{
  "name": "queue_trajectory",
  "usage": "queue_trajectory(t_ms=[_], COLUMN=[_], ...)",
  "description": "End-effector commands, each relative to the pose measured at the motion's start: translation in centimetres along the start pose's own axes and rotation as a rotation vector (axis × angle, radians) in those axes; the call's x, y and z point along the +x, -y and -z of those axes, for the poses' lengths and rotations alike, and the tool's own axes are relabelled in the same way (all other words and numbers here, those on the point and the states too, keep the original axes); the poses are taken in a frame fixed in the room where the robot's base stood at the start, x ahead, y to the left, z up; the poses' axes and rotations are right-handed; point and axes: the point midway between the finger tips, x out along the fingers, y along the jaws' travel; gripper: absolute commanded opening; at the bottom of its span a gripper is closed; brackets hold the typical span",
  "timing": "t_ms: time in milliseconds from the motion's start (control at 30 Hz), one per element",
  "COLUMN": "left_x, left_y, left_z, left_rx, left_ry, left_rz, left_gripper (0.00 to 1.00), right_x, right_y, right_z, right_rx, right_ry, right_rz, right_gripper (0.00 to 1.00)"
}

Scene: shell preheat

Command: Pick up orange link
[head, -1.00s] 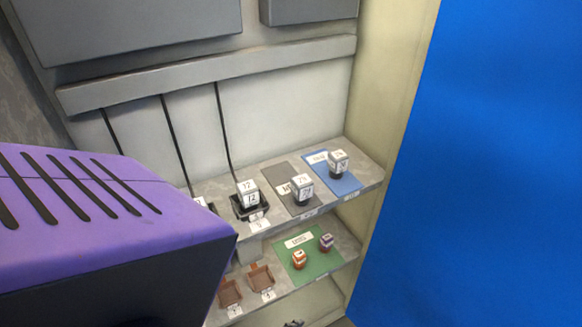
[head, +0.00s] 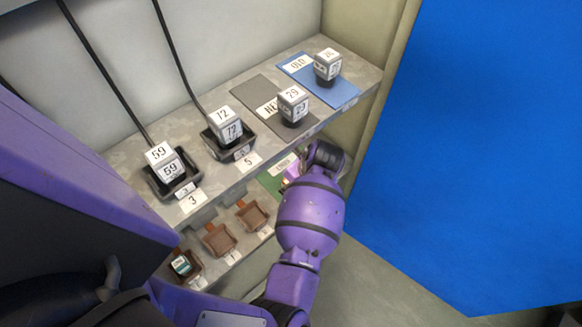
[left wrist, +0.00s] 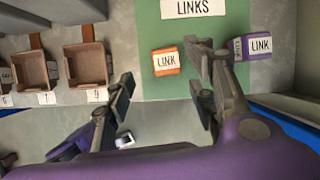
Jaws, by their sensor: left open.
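The orange link (left wrist: 166,61), a small block with a white LINK label, sits on the green mat (left wrist: 205,12) in the left wrist view. My left gripper (left wrist: 161,80) is open and empty there. Its right finger is close to the link's right side; its left finger is well to the left, over the shelf edge. I cannot tell whether the right finger touches the link. A purple link (left wrist: 258,45) stands to the right, beyond that finger. In the head view my left arm covers most of the green mat (head: 270,184), and the orange link cannot be made out.
Brown trays (left wrist: 88,64) stand left of the mat on the lower shelf. The upper shelf (head: 200,128) overhangs, bearing numbered cubes such as 59 (head: 165,160) and 72 (head: 226,125). A grey mat (head: 262,97) and a blue mat (head: 340,90) lie there. A blue panel (head: 480,150) stands right.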

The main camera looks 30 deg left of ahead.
Motion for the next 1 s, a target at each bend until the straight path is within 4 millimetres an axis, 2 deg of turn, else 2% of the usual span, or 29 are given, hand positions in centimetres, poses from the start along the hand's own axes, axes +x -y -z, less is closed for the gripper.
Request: queue_trajectory(t_ms=[167, 367, 600, 700, 967, 1000], left_x=[0.6, 2.8, 6.4, 7.2, 7.3, 7.3], left_y=[0.1, 0.2, 0.7, 0.7, 0.8, 0.8], left_z=[0.6, 0.5, 0.3, 0.3, 0.2, 0.2], left_rx=[0.061, 0.060, 0.059, 0.059, 0.057, 0.057], left_ry=[-0.010, -0.009, -0.010, -0.010, -0.009, -0.009], left_rz=[-0.030, -0.028, -0.029, -0.026, -0.023, -0.023], left_gripper=[0.51, 0.51, 0.51, 0.51, 0.51, 0.47], right_x=[0.0, 0.2, 0.7, 0.8, 0.8, 0.8], right_y=[0.1, 0.2, 0.2, 0.2, 0.3, 0.3], right_z=[-0.2, -0.7, -1.5, -1.6, -1.6, -1.6], right_rx=[0.007, 0.005, 0.002, 0.001, 0.001, 0.001], right_ry=[0.000, 0.006, 0.016, 0.017, 0.017, 0.017], right_rz=[0.000, 0.001, 0.002, 0.002, 0.002, 0.002], right_gripper=[0.40, 0.40, 0.40, 0.40, 0.40, 0.40])
